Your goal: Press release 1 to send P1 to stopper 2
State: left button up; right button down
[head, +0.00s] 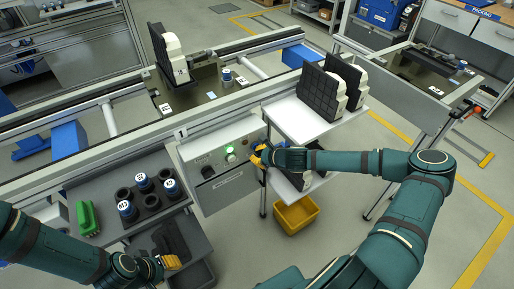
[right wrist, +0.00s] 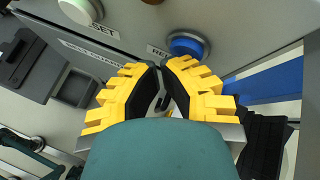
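The control box (head: 217,165) hangs on the front of the line below a "1" mark. It has a lit green lamp (head: 230,156). In the right wrist view, a blue button (right wrist: 188,44) sits beside a partly hidden label starting "RE". My right gripper (head: 258,157) is at the box's right side. Its yellow fingertips (right wrist: 163,63) are together, just short of the button in the picture; contact cannot be told. A dark pallet (head: 190,97) stands on the line behind the box, carrying a black-and-white part (head: 167,55). My left gripper (head: 165,263) is low at the left, its opening unclear.
A white shelf (head: 300,125) with black-and-white parts stands right of the box, above a yellow bin (head: 297,215). A rack (head: 150,201) with labelled cylinders is at left. Another pallet (head: 425,77) is at far right.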

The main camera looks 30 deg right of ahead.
dwell(0.5)
jog(key=shift+s, duration=0.85)
